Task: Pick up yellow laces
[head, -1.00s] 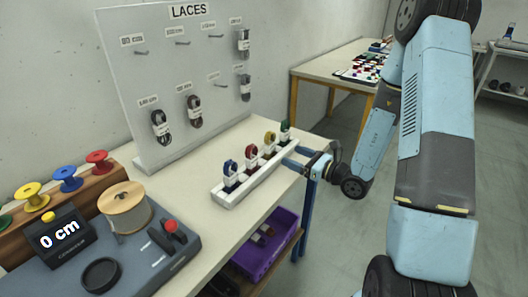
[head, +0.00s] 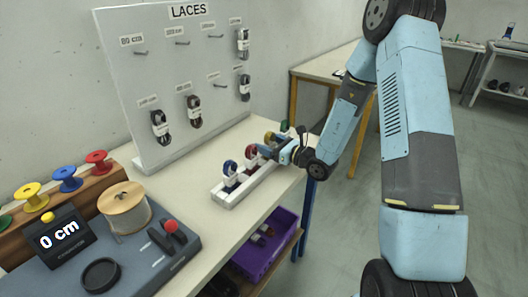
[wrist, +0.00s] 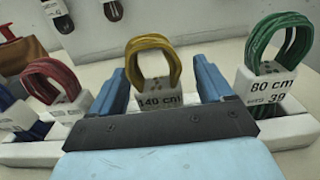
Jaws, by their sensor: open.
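The yellow laces (wrist: 152,60) stand as an upright coil in a white holder marked 140 cm, in the middle of the wrist view. In the head view the yellow laces (head: 270,137) show just behind my gripper (head: 268,150), partly hidden by it. My gripper (wrist: 165,85) is open in the wrist view, with one blue finger on each side of the yellow bundle. No contact between the fingers and the laces is visible.
Red laces (wrist: 52,80) stand left of the yellow and green laces (wrist: 282,42) right, in the same white rack (head: 232,197). Blue laces (head: 230,168) are at its left end. A LACES board (head: 150,80) stands behind. The measuring device (head: 120,262) is front left.

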